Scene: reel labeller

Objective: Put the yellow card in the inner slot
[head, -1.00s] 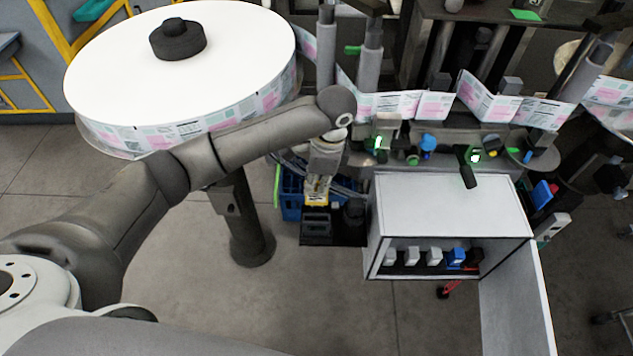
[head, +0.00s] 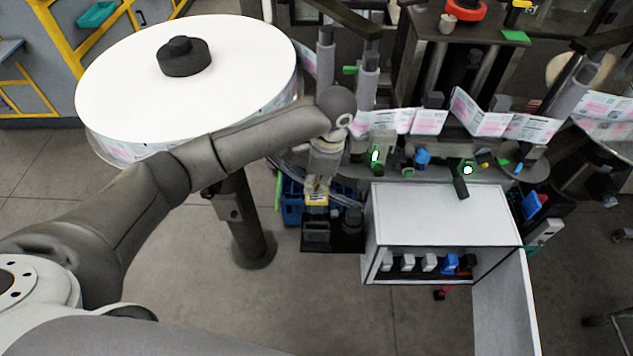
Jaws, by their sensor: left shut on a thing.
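My left gripper (head: 318,183) points down in the middle of the head view and is shut on the yellow card (head: 316,198). Only a small part of the card shows below the fingers. Directly below it in the picture is a black holder (head: 316,232), with a second black holder (head: 351,221) to its right. Both stand on a dark shelf. The card's lower edge is at the back of the left holder. I cannot tell whether it is above the holder or inside a slot. My right gripper is out of view.
A white open-fronted cabinet (head: 440,212) with several small switches stands close to the right. A large white label reel (head: 190,90) is behind my left arm. A blue crate (head: 290,203) sits behind the holders. Clear floor lies in front.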

